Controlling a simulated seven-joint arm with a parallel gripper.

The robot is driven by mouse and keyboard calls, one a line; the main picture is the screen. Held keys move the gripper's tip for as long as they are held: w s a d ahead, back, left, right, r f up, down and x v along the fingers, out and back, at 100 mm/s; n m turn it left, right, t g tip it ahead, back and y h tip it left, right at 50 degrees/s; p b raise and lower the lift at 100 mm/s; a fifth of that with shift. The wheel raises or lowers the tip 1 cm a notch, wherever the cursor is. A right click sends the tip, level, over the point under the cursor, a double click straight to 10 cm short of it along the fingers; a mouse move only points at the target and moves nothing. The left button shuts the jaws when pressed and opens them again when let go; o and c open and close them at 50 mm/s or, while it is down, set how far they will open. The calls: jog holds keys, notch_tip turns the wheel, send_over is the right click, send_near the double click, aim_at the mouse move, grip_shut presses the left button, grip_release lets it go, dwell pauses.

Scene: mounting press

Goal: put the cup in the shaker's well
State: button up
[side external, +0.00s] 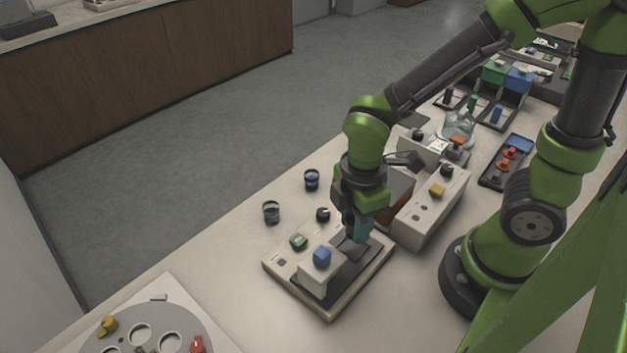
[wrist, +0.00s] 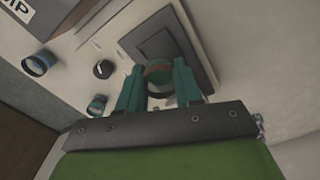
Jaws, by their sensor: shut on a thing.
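My gripper (side external: 354,231) points down over the back of a low white device with a dark plate (side external: 332,281), which I take for the shaker. In the wrist view my gripper's teal fingers (wrist: 157,80) are shut on a small round cup (wrist: 160,90) with a brownish band inside its rim. A dark square recess (wrist: 160,45) shows in the device just beyond the cup. I cannot tell whether the cup touches the device. In the side view the fingers hide the held cup.
A white box (side external: 429,208) stands close right. A round-holed turntable (side external: 150,322) lies front left.

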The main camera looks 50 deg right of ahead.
jog(key=shift+f, duration=1.85)
